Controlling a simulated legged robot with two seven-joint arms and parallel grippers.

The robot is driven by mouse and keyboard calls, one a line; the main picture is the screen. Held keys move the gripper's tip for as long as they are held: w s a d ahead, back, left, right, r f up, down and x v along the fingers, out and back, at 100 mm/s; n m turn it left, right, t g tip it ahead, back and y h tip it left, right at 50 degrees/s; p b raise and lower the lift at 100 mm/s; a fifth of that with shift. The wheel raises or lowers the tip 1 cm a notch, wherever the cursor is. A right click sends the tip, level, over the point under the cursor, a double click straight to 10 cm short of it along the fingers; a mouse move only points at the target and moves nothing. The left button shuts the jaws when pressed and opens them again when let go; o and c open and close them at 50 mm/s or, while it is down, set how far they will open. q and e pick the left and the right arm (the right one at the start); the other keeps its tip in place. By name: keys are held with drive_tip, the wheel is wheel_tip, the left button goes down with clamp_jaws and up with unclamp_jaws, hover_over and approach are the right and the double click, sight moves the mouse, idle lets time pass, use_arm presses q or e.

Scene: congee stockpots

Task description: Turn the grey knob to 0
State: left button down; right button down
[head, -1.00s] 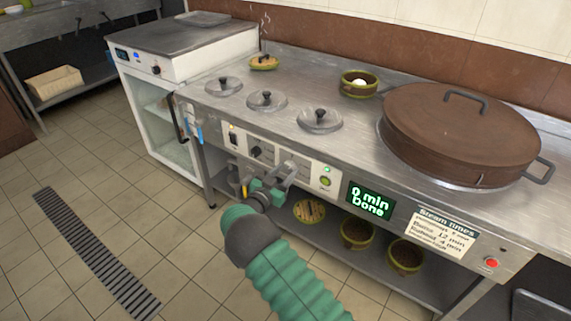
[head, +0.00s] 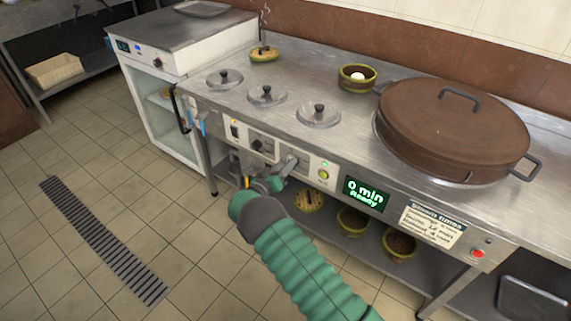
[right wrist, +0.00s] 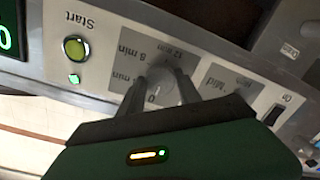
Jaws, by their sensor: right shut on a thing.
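The grey knob (right wrist: 168,84) is on the front panel of the steel counter. In the right wrist view, which is turned nearly upside down, it sits between the two fingers of my right gripper (right wrist: 165,92). The labels "0", "8 min" and "12 min" show around it; another label is partly hidden by a finger. I cannot tell exactly where the knob points. The display (head: 366,194) reads "0 min Ready". My left gripper is not in view.
A green-yellow Start button (head: 323,174) with a lit green lamp is beside the knob; a dark knob (head: 258,145) is on the other side. A large brown lid (head: 455,125) covers the pot above. Bowls (head: 352,219) stand on the shelf below.

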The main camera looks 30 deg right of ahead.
drive_tip(key=shift+w+a, duration=0.1)
drive_tip(key=shift+w, duration=0.05)
drive_tip(key=c, duration=0.8)
unclamp_jaws()
drive_tip(key=shift+c, duration=0.2)
drive_tip(key=f+p+v, duration=0.1)
drive_tip(key=p+v, duration=0.3)
drive_tip(key=v, duration=1.3)
drive_tip(key=shift+r, duration=0.35)
